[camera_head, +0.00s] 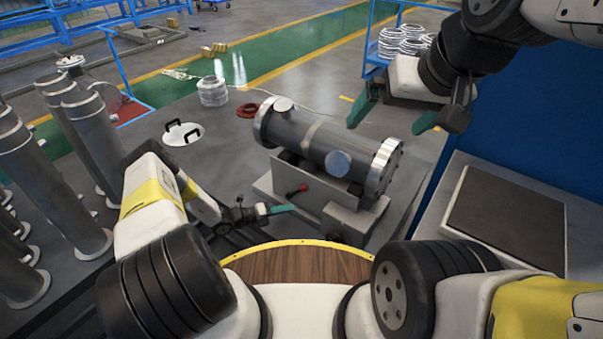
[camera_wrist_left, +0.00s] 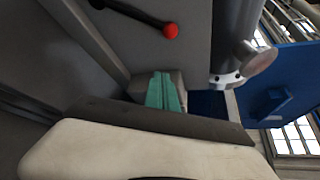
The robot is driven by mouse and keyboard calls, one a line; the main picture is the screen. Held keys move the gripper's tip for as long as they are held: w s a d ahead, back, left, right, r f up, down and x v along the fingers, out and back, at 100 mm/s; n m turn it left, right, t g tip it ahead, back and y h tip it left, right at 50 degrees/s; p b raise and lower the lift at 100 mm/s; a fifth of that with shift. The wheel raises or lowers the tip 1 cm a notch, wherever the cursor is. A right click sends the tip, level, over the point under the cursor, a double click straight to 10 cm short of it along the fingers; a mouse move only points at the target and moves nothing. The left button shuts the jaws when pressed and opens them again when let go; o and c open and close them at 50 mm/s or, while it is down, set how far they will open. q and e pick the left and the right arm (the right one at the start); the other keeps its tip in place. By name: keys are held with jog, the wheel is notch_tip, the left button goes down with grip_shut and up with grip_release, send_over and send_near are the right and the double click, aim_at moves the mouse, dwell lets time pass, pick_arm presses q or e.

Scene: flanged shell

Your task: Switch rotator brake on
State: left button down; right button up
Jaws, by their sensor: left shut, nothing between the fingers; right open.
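The flanged shell (camera_head: 325,142) is a grey metal cylinder with bolted end flanges, lying on a grey rotator stand (camera_head: 318,196). A lever with a red knob (camera_head: 303,187) sits on the stand's near face; the red knob (camera_wrist_left: 170,31) also shows at the top of the left wrist view. My left gripper (camera_head: 290,208) is shut and empty, just below and left of the knob and apart from it. Its green fingers (camera_wrist_left: 163,92) are together in the left wrist view. My right gripper (camera_head: 390,118) is open and empty, above and right of the shell.
Grey flanged pipes (camera_head: 75,160) stand at the left. A blue panel (camera_head: 510,110) and a dark-topped box (camera_head: 505,218) are at the right. A wooden tray (camera_head: 300,264) is in front of me.

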aim_at(298, 192)
dwell(0.3)
pick_arm(q)
jog(key=x, duration=0.3)
jog(key=w+x, duration=0.1)
jog(key=x, duration=0.2)
jog(key=w+r+x, duration=0.1)
jog(key=x, duration=0.2)
jog(key=shift+a+f, duration=0.1)
jog(key=shift+a, duration=0.2)
jog(key=shift+w+a+r, duration=0.35)
jog(key=shift+w+a, duration=0.05)
jog(key=shift+w, duration=0.1)
